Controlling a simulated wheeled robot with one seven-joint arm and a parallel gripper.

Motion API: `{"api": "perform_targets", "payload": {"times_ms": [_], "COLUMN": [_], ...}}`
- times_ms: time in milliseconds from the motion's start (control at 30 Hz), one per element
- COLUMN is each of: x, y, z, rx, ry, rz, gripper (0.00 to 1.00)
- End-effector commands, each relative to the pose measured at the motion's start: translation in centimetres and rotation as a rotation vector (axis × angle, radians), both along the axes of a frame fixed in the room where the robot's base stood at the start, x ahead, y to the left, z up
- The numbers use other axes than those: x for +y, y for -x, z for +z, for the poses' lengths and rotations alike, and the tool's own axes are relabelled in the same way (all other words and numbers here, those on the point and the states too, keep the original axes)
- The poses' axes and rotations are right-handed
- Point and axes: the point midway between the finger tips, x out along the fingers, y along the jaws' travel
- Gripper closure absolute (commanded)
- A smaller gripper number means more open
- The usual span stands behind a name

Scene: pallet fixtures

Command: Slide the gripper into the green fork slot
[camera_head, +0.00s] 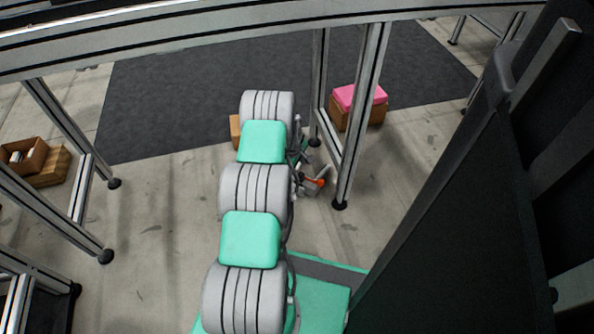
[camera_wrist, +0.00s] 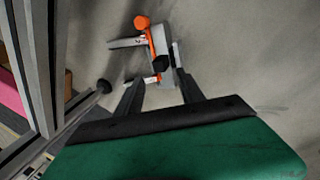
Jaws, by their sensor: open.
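My gripper (camera_wrist: 158,74) is open in the wrist view, with its two dark fingers apart and pointing away from the camera. Beyond and between the fingertips is a pale grey fixture (camera_wrist: 161,46) with an orange bar and round orange knob, a black part and pale prongs. I cannot tell whether the fingers touch it. In the head view this fixture (camera_head: 315,184) shows small beside my arm, its orange part toward the right. I cannot make out a green fork slot in either view; the large green surface in the wrist view is my gripper's body.
A metal frame leg (camera_head: 360,120) stands close right of the fixture; the frame also fills the wrist view's left side (camera_wrist: 42,65). A brown box with a pink top (camera_head: 360,97) stands behind it. Brown boxes (camera_head: 35,160) lie far left. Concrete floor left of my arm is open.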

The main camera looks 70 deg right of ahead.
Motion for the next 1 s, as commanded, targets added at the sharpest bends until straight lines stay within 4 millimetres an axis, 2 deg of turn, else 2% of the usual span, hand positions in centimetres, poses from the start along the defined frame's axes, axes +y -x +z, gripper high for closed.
{"api": "perform_targets", "payload": {"times_ms": [400,600,800,1000], "x": [-1.0,-1.7,-2.1,-2.1], "y": [0.3,0.4,0.5,0.5], "z": [-5.2,-7.1,-8.3,-8.5], "rx": [0.0,0.0,-0.001,-0.001], "ry": [-0.001,-0.001,0.0,0.0], "rz": [0.001,0.001,0.001,0.001], "gripper": [0.55,0.55,0.55,0.55]}}
